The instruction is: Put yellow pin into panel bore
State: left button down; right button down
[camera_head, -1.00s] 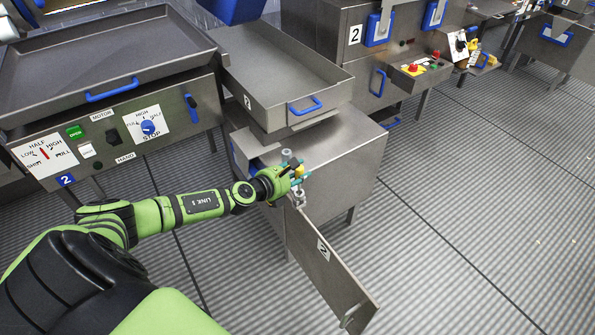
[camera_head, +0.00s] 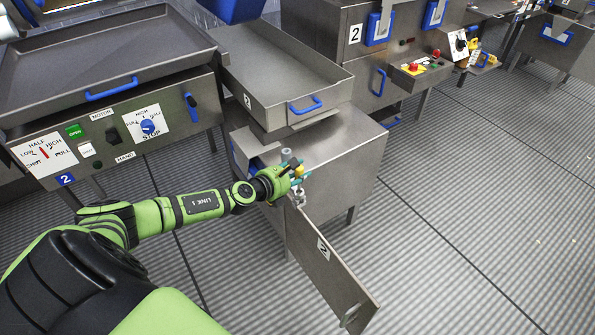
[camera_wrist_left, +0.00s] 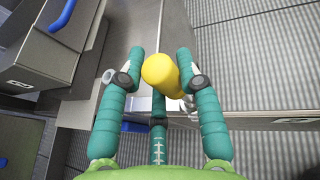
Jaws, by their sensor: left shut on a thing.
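My left gripper (camera_head: 299,175) is at the top edge of the cabinet beside the open door. It is shut on the yellow pin (camera_wrist_left: 160,72). In the left wrist view the pin's round yellow end shows between the teal fingers (camera_wrist_left: 160,85). In the head view only a small bit of yellow (camera_head: 299,170) shows at the fingers. The hinged panel (camera_head: 330,265) stands swung out from the cabinet, with a metal fitting (camera_head: 301,197) at its top corner by the gripper. The panel bore cannot be made out; the hand and pin cover that area. My right gripper is not in view.
The steel cabinet (camera_head: 345,150) stands behind the gripper, under a shallow tray (camera_head: 330,95) with a blue handle. A control box (camera_head: 120,130) with switches is at the left. The ribbed floor (camera_head: 470,240) to the right is clear.

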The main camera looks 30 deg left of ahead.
aim_at(298, 188)
pick_arm(q)
jog(key=shift+f+b, duration=2.6)
jog(key=shift+f, duration=0.2)
jog(key=c, duration=0.8)
grip_release()
jog(key=shift+s+d, duration=0.1)
jog(key=shift+s+f, duration=0.1)
jog(key=shift+f, duration=0.15)
jog(key=shift+s+r, duration=0.1)
jog(key=shift+s, duration=0.4)
jog(key=shift+w+r+v, duration=0.1)
jog(key=shift+r+v, duration=0.1)
jog(key=shift+v, duration=1.65)
jog(key=shift+w+r+v, duration=0.1)
jog(key=shift+r+v, duration=0.1)
jog(key=shift+v, duration=1.6)
jog(key=shift+w+r+v, duration=0.1)
jog(key=shift+r+v, duration=0.1)
jog(key=shift+v, duration=1.65)
